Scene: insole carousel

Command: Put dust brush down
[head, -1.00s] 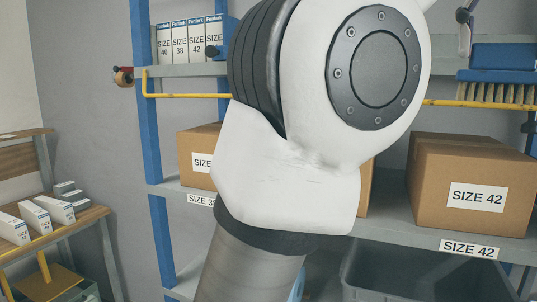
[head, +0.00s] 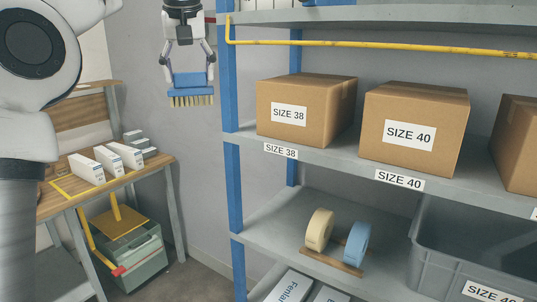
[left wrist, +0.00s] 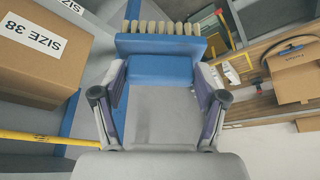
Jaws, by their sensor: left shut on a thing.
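The dust brush (head: 190,91) is blue with pale bristles pointing down. My left gripper (head: 189,76) is shut on its blue block and holds it in the air, left of the shelf's blue post in the head view. In the left wrist view the brush (left wrist: 158,46) sits between the two fingers (left wrist: 158,88), bristles at the far side. Nothing touches the bristles. My right gripper is not in view.
A shelf rack (head: 232,180) carries boxes marked SIZE 38 (head: 300,108) and SIZE 40 (head: 415,125), with tape rolls (head: 320,231) below. A yellow rail (head: 380,45) runs along the rack. A wooden table (head: 130,178) with white boxes stands at left. A grey bin (head: 450,245) is at lower right.

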